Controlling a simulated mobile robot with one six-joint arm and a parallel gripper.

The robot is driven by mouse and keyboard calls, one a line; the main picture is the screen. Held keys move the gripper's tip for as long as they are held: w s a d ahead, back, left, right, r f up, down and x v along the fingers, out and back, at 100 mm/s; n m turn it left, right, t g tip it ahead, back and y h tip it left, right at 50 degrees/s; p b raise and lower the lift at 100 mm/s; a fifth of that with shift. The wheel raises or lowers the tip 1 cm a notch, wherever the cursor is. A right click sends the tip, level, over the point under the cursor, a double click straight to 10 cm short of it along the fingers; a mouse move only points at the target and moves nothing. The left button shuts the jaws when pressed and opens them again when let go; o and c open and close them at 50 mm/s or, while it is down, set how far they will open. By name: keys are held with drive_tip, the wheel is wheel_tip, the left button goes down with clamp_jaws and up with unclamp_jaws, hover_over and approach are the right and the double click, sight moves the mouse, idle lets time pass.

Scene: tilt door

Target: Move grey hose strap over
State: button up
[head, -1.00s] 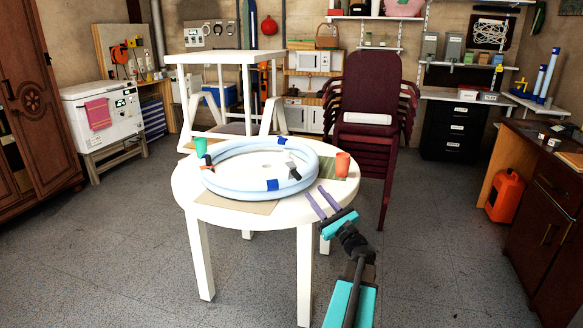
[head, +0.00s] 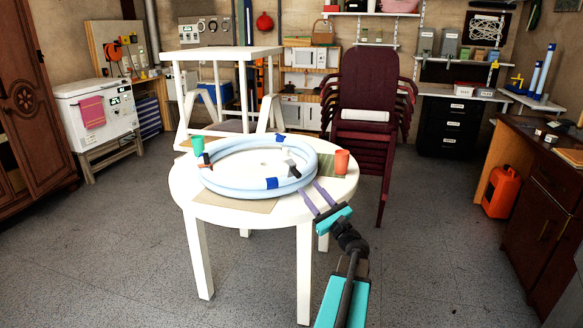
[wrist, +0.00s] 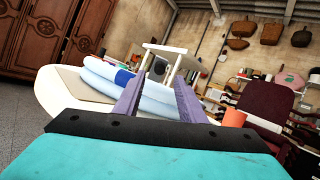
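A pale blue coiled hose (head: 225,183) lies on a round white table (head: 190,205). A dark grey strap (head: 291,168) is on the coil's right side, with a pale end sticking up and inward. It seems to be the dark shape between the fingers in the wrist view (wrist: 158,69). Blue straps sit on the coil's front (head: 272,184) and back (head: 281,139). My gripper (head: 308,186) is open and empty, its two purple fingers pointing at the coil's right front edge. In the wrist view the fingertips (wrist: 158,78) are apart, with the hose seen between and beyond them.
An orange cup (head: 341,162) stands on the table close right of the coil; a green cup (head: 197,145) stands at the back left. A dark strap with a red part (head: 206,161) is on the coil's left. Stacked maroon chairs (head: 368,95) stand behind.

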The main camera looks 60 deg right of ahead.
sight(292, 168)
drive_tip(key=x, duration=1.3)
drive_tip(key=shift+w+d+r, duration=0.1)
drive_tip(key=shift+w+d, duration=0.05)
drive_tip(key=shift+w, duration=0.05)
clamp_jaws()
